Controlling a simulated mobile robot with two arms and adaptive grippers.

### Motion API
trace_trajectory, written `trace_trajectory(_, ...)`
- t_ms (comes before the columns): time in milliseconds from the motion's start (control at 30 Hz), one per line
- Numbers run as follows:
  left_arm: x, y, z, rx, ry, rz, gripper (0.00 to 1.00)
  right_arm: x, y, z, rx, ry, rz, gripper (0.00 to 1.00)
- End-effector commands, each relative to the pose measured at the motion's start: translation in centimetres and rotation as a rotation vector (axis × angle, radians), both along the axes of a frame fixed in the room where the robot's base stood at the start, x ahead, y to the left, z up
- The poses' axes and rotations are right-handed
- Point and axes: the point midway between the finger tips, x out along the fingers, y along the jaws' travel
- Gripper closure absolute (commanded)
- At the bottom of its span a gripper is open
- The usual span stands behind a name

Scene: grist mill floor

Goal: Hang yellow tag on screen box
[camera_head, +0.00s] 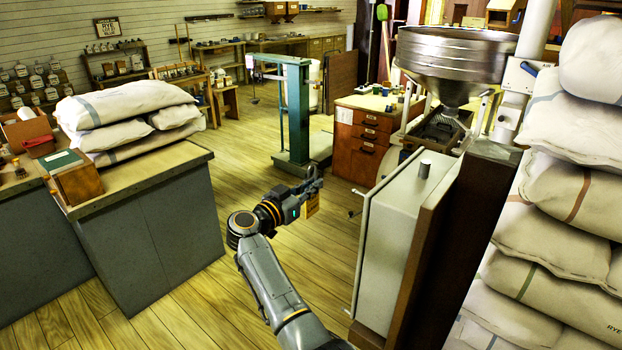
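My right gripper (314,183) is over the floor in the middle of the view, on an arm that comes in from the bottom. A small yellow-orange tag (313,206) hangs just below its fingertips, and the fingers look shut on it. The pale grey box with a short peg on top (393,240) stands to the right of the gripper and looks like the screen box. Small metal fittings show on its left edge. The tag is apart from this box, with open floor between. My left gripper is not in view.
A steel hopper (455,55) stands behind the box, and stacked flour sacks (565,190) fill the right side. A counter (150,179) with sacks is at left. A green platform scale (298,110) and wooden drawers (362,140) stand behind. Plank floor (250,140) lies open between.

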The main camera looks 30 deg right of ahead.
Motion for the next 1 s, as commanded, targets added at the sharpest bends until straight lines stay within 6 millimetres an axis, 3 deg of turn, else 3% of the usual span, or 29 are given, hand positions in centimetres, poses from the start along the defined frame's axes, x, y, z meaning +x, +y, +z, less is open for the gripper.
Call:
trace_trajectory(267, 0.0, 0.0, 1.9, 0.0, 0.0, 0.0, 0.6, -2.4, -1.1, 0.3, -0.002, 0.001, 0.0, 1.0)
trace_trajectory(700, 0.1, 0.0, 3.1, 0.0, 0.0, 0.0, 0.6, -6.3, -2.7, 0.0, -0.001, 0.001, 0.0, 1.0)
trace_trajectory(1000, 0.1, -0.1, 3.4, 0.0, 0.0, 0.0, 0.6, -7.4, -3.1, 0.0, -0.001, 0.002, 0.001, 1.0)
